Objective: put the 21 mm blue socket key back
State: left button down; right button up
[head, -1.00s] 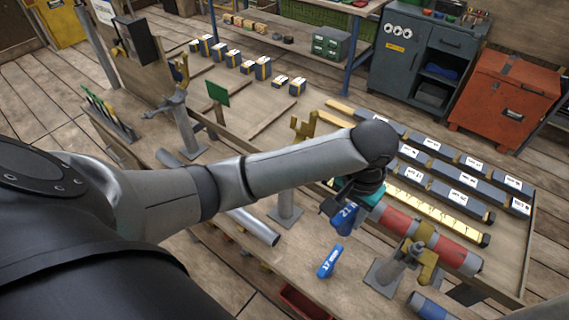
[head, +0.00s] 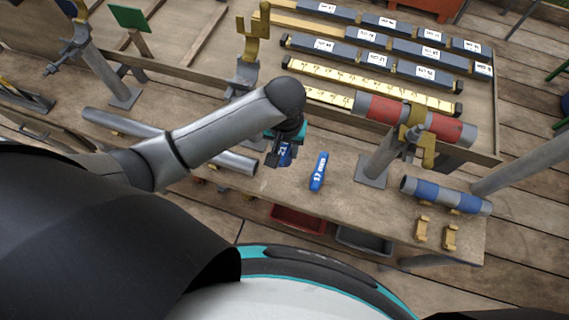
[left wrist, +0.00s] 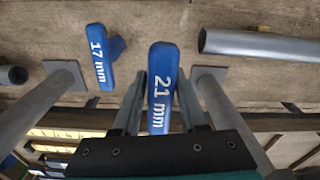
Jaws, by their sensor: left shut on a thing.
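The 21 mm key is a blue piece with white lettering. In the left wrist view the key (left wrist: 161,70) stands out between the two fingers of my left gripper (left wrist: 160,92), which is shut on it. In the head view the key (head: 285,156) is partly hidden under my left gripper (head: 283,150), at the bench's near side. A similar blue 17 mm key (head: 319,172) lies on the bench to its right, and also shows in the left wrist view (left wrist: 103,56). I cannot tell the height of the held key. My right gripper is not in view.
A grey pipe (head: 232,158) lies left of the gripper. A post (head: 378,165) stands to the right, under a red-banded pipe (head: 380,109). A blue-banded pipe (head: 447,195) lies further right. Labelled dark bars (head: 374,62) lie behind. Red and grey bins (head: 297,221) sit below the bench edge.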

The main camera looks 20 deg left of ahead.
aim_at(285, 146)
pick_arm(q)
notch_tip(285, 146, down, 8)
jog(key=shift+f+b, duration=0.1)
jog(key=shift+b, duration=0.9)
jog(key=shift+f, duration=0.1)
jog(key=shift+f, duration=0.15)
jog(key=shift+c, duration=2.2)
grip_release()
jog(key=r+p, duration=0.1)
jog(key=r, duration=0.3)
jog(key=r+p, duration=0.1)
jog(key=r, duration=0.3)
jog(key=r+p, duration=0.1)
jog(key=r, duration=0.3)
jog(key=shift+s+r, duration=0.2)
jog(key=shift+s, duration=0.1)
